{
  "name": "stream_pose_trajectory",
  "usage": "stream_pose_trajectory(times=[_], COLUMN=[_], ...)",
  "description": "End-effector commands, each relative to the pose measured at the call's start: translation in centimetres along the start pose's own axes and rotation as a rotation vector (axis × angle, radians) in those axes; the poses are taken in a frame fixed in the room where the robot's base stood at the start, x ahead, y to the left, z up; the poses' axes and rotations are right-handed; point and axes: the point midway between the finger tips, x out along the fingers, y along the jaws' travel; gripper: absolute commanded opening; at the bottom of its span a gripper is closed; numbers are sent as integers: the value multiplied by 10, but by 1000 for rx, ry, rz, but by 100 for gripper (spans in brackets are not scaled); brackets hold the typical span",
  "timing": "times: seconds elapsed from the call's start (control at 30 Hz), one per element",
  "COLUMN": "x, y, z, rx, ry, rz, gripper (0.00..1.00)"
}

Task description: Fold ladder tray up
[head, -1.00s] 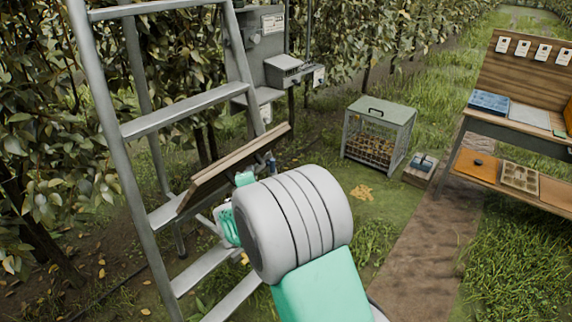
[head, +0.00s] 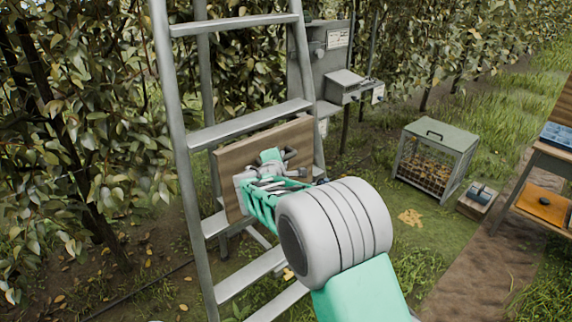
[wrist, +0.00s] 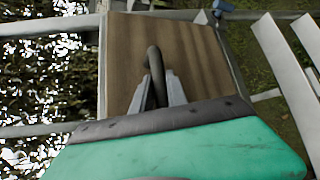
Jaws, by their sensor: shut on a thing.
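The ladder (head: 176,110) is grey metal and stands open beside the foliage. Its wooden tray (head: 235,158) stands steeply between the rails, its board facing me, close to upright. My gripper (head: 287,156) is at the tray's face, partly hidden behind my own wrist and arm in the head view. In the wrist view, the gripper fingers (wrist: 162,92) are shut on a dark curved handle (wrist: 154,62) on the tray board (wrist: 200,50). The lower edge of the board is partly hidden by my arm in the head view.
A grey post-mounted box (head: 346,86) stands behind the ladder's right rail. A wire-sided crate (head: 437,158) and a small box (head: 481,196) are on the grass to the right. A wooden bench (head: 550,165) is at the right edge. Grass lies open between them.

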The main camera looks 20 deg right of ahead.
Motion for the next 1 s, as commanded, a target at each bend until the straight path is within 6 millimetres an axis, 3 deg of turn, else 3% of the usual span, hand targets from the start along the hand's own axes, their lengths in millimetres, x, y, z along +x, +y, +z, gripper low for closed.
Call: stream_pose_trajectory(times=[0.5,0.53,0.6,1.0], x=[0,0,0,0], y=[7,8,8,4], z=[-4,-4,-4,-3], rx=[1,2,2,0], ry=[2,2,3,1], rz=[11,11,11,5], gripper=[0,20,26,27])
